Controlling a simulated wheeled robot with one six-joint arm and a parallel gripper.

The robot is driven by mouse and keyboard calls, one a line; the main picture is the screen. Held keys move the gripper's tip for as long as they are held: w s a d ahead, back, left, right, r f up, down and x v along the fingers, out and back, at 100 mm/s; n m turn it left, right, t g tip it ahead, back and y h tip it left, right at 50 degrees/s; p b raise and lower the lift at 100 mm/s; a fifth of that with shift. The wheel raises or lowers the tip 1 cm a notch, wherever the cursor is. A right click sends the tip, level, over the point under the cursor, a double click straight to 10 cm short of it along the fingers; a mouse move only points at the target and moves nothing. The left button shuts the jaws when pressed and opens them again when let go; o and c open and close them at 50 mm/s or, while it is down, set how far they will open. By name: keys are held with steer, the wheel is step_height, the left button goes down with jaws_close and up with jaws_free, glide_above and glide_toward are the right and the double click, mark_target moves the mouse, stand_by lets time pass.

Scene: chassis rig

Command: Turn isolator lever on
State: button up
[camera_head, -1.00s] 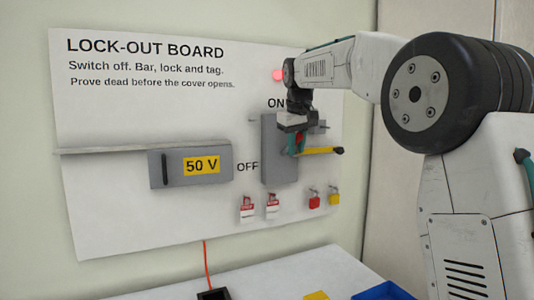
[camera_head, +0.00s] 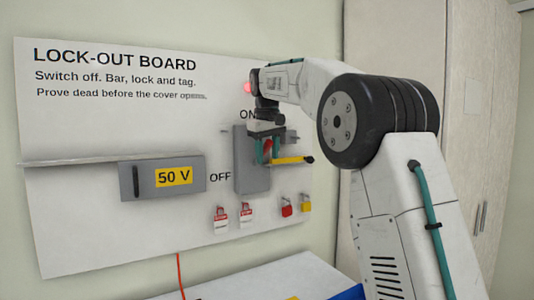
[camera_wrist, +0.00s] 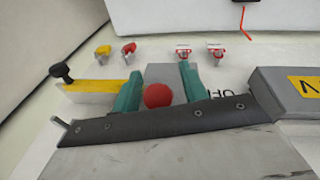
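The isolator is a grey box (camera_head: 252,178) on the board, between the printed words ON above and OFF at its left. My gripper (camera_head: 267,152) hangs in front of its upper right part with its two teal fingers apart. In the wrist view a red ball knob (camera_wrist: 157,95), seemingly the lever's end, shows between the open fingers (camera_wrist: 160,92), nearer the left one, with a gap on the right. I cannot tell how deep the knob sits between them. The lever's arm is hidden.
A yellow bar (camera_head: 290,160) with a black knob sticks out right of the isolator. Red and yellow padlocks (camera_head: 287,207) and two tags (camera_head: 221,217) hang below. A grey 50 V cover (camera_head: 150,178) is at left, under a rail. A red lamp (camera_head: 248,87) glows above.

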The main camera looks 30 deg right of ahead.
steer(key=v, duration=0.7)
steer(key=shift+a+r, duration=0.1)
steer(key=shift+r, duration=0.15)
steer(key=shift+s+r, duration=0.1)
steer(key=shift+r, duration=0.05)
steer(key=s+a+f+m+t, duration=0.1)
steer(key=s+a+f, duration=0.3)
steer(key=s, duration=0.6)
steer(key=s+a+f+t, duration=0.1)
steer(key=s+a+f, duration=0.3)
steer(key=s, duration=0.6)
steer(key=s+a+f+m+g+y, duration=0.1)
steer(key=s+a+f+g, duration=0.1)
steer(key=s+f, duration=1.9)
steer(key=shift+s+a+f+g, duration=0.3)
steer(key=shift+s+a+f, duration=0.1)
steer(key=shift+s, duration=0.45)
